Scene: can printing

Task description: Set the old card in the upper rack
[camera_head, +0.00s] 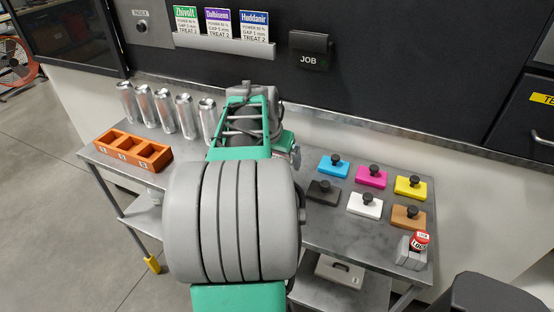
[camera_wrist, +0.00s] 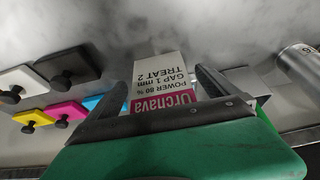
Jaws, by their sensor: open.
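I cannot tell whether the card touches a finger or rests on the table. My arm hides the card and gripper in the head view. A grey rack (camera_head: 225,43) on the dark wall panel holds three cards side by side: green "Zhivolt" (camera_head: 187,24), purple "Dalbiseno" (camera_head: 219,28) and blue "Huddanir" (camera_head: 254,32).
A dark JOB holder (camera_head: 309,50) is on the panel, right of the rack. Several silver cans (camera_head: 165,110) and an orange tray (camera_head: 125,148) stand at the left of the metal table (camera_head: 330,225).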

